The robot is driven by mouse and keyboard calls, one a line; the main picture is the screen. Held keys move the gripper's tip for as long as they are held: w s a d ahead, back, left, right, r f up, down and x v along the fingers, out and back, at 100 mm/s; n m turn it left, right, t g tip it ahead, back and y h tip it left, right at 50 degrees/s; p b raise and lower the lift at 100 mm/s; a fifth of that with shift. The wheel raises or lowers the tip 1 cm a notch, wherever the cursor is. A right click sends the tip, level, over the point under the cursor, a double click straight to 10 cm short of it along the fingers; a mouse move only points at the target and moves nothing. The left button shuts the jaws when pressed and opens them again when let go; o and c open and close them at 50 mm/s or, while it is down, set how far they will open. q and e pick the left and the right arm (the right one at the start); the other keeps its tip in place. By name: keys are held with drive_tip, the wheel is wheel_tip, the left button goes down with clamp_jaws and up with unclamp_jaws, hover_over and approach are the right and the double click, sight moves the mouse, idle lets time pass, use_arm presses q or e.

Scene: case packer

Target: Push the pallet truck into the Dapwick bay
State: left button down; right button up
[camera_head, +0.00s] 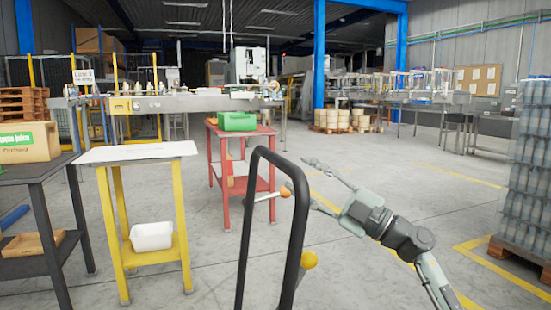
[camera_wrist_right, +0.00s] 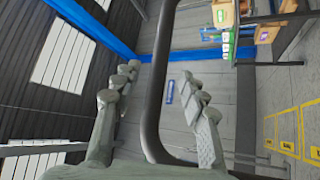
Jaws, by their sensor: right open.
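The pallet truck shows as a black loop handle (camera_head: 243,220) in the middle foreground of the head view. My left gripper is not in view. No sign reading Dapwick is legible.
A white-topped yellow stand (camera_head: 138,153) and a black table (camera_head: 30,167) with a carton are at left. A red stand (camera_head: 240,131) is ahead. A wrapped pallet load (camera_head: 532,170) stands at right. Yellow-lined floor areas (camera_wrist_right: 290,145) show in the wrist view.

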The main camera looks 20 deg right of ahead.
sight(276, 160)
drive_tip(key=x, duration=0.7)
drive_tip(key=shift+a, duration=0.15)
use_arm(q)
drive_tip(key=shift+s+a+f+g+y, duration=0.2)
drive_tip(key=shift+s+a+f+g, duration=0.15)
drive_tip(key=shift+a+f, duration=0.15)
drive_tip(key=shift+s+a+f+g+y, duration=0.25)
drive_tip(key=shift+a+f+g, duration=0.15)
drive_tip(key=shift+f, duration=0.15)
use_arm(e)
drive_tip(key=shift+c, duration=0.2)
clamp_jaws()
